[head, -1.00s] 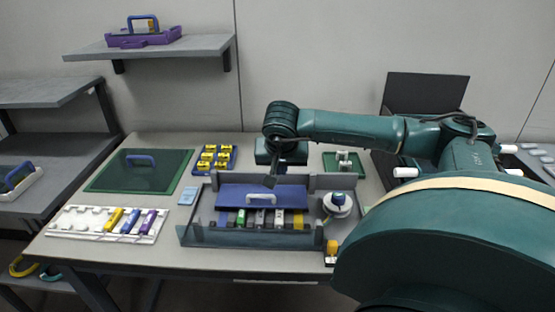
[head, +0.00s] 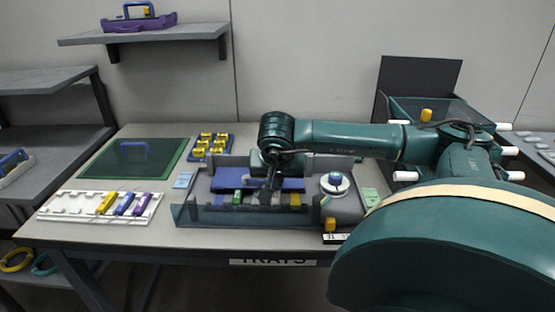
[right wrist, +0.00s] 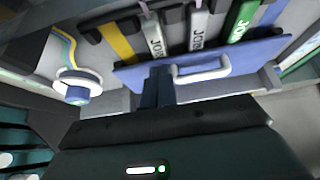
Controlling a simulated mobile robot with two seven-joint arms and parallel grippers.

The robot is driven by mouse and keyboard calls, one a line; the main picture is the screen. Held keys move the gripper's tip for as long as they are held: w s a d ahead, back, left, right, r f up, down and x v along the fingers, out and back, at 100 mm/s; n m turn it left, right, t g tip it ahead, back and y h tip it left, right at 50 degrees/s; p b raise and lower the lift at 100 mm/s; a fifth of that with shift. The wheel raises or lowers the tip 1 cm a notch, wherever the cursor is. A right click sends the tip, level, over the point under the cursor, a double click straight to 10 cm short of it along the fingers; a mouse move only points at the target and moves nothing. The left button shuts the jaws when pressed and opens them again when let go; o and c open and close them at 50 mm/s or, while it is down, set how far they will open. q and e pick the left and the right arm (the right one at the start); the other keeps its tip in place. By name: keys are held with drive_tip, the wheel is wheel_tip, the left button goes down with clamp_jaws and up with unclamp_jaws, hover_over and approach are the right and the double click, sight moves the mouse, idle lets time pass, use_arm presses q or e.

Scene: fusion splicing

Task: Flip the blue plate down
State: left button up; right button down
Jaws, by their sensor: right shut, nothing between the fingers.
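The blue plate (head: 231,179) lies across the back part of the grey open tray on the table, partly hidden behind my right arm. It also shows in the right wrist view (right wrist: 251,55), with its white handle (right wrist: 203,70) facing up at me. My right gripper (head: 268,197) reaches down over the plate's front edge. Its fingers (right wrist: 158,88) are shut and empty, close to one end of the handle; I cannot tell whether they touch the plate. My left gripper is not in view.
The grey tray (head: 215,216) has upright walls. Yellow, grey and green labelled modules (right wrist: 240,22) lie in it beside the plate. A white round spool (head: 334,183) stands at its right.

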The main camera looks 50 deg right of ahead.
drive_tip(key=shift+s+a+f, duration=0.1)
drive_tip(key=shift+f, duration=0.2)
use_arm(q)
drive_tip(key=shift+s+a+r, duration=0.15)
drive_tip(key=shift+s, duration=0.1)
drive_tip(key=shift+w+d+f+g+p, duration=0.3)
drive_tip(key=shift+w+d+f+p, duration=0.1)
drive_tip(key=shift+p, duration=0.4)
use_arm(e)
drive_tip(key=v, duration=1.3)
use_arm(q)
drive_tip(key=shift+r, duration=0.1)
use_arm(e)
drive_tip(key=shift+a, duration=0.1)
